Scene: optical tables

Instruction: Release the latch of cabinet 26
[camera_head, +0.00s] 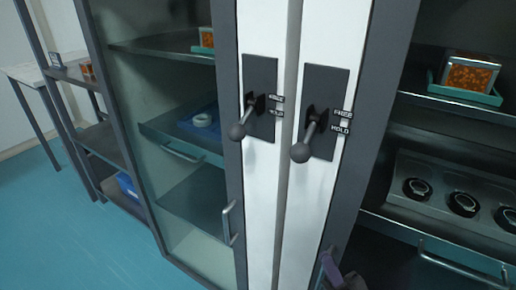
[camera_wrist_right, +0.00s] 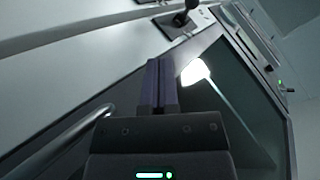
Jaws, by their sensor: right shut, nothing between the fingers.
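Two latches sit side by side on white cabinet uprights in the head view, a left latch (camera_head: 257,98) and a right latch (camera_head: 322,112). Each has a dark plate, a ball-ended lever hanging down and toward me, and FREE and HOLD labels, FREE above HOLD. No cabinet number is readable, so I cannot tell which is cabinet 26. My right gripper (camera_head: 332,270) is at the bottom edge, below the right latch and apart from it. The right wrist view shows its purple fingers (camera_wrist_right: 161,64) shut and empty, with one latch (camera_wrist_right: 184,20) beyond them. My left gripper is not in view.
The left cabinet has a glass door with a vertical handle (camera_head: 229,222). The right cabinet holds a box of orange pieces (camera_head: 470,74) and a rack of dark round parts (camera_head: 418,188). A bar handle (camera_wrist_right: 75,132) runs close beside my gripper. Blue floor (camera_head: 60,230) is clear at left.

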